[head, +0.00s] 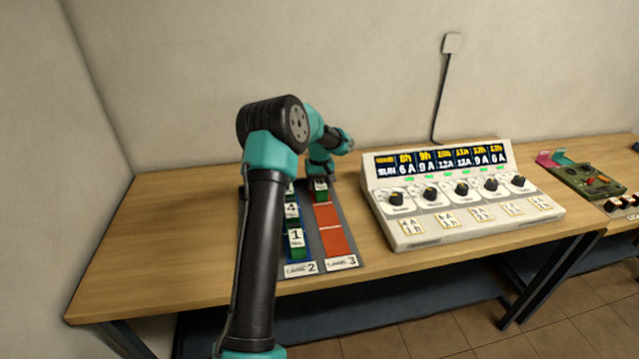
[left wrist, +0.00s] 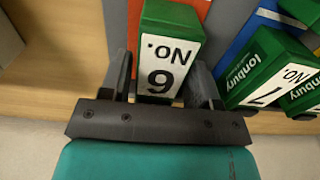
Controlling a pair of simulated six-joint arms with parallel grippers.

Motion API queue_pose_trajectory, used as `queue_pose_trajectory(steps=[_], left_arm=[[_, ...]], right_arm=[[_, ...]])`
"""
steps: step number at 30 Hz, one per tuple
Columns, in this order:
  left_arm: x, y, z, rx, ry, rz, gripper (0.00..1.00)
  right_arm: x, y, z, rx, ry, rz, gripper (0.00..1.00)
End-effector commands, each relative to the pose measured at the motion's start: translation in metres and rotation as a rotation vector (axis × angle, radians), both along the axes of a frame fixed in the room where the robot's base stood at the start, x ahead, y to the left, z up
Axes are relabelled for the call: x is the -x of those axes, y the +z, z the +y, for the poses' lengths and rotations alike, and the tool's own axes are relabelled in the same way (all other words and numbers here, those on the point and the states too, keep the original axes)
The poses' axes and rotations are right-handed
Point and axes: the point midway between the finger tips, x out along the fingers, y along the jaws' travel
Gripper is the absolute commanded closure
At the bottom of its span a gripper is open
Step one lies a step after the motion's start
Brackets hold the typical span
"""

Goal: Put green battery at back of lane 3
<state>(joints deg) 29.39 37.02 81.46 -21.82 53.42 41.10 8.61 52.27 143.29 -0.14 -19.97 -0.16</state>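A green battery (left wrist: 172,20) with a white label reading No. 6 stands between the fingers of my left gripper (left wrist: 162,85). In the head view, this battery (head: 320,193) is at the far end of the red lane 3 (head: 329,222), partly hidden by my gripper (head: 319,175). The fingers flank it closely; whether they press on it cannot be told. The front of lane 3 is empty. My right gripper is not in view.
The blue lane 2 beside it holds green batteries, including No. 1 (head: 296,238), No. 4 (head: 291,210) and No. 7 (left wrist: 265,70). My left arm hides the area left of lane 2. A white control console (head: 455,225) stands to the right.

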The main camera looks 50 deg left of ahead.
Motion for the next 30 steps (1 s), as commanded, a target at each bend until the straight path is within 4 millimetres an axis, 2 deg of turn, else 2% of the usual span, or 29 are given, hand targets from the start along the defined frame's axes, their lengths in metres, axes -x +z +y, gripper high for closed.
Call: queue_pose_trajectory(steps=[1, 5, 13, 17, 23, 30], left_arm=[[0.000, 0.000, 0.000, 0.000, 0.000, 0.000, 0.39], [0.000, 0.000, 0.000, 0.000, 0.000, 0.000, 0.29], [0.000, 0.002, 0.000, -0.001, 0.000, -0.001, 0.29], [0.000, 0.009, 0.000, -0.001, 0.000, -0.002, 0.29], [-0.001, 0.037, 0.000, -0.002, 0.000, -0.003, 0.29], [-0.001, 0.083, 0.000, -0.002, 0.000, -0.003, 0.29]], right_arm=[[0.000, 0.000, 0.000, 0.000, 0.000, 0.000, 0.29], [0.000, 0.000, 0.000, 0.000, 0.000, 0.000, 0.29], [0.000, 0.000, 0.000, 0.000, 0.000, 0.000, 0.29], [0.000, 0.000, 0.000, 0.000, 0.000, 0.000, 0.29], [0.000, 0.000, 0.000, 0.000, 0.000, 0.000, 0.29], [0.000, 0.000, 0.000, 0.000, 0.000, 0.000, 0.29]])
